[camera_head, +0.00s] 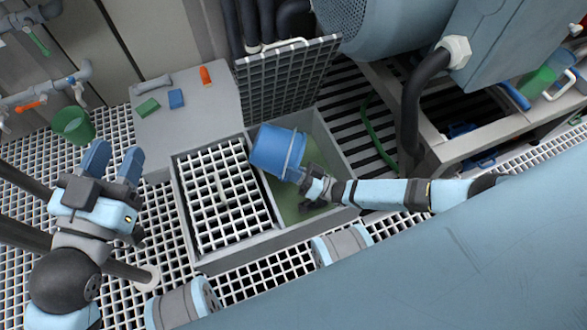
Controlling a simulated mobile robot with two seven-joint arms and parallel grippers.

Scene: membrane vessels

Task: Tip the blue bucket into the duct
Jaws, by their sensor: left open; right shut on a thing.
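The blue bucket (276,150) is in the middle of the view, tilted well over on its side above the open part of the duct (318,133). My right gripper (304,183) is shut on the bucket at its right lower side. The bucket's inside is hidden from this view. Greenish liquid or a green floor (290,205) shows in the duct below the bucket. A white grating covers the duct's left part. My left gripper (112,160) is open and empty at the left, above the floor grating and apart from the bucket.
A raised grating panel (287,75) stands upright behind the duct. A grey block (190,115) at the back left bears small green, blue and orange items. A green bucket (74,125) stands at the far left. Machinery and a black hose (411,105) are at the right.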

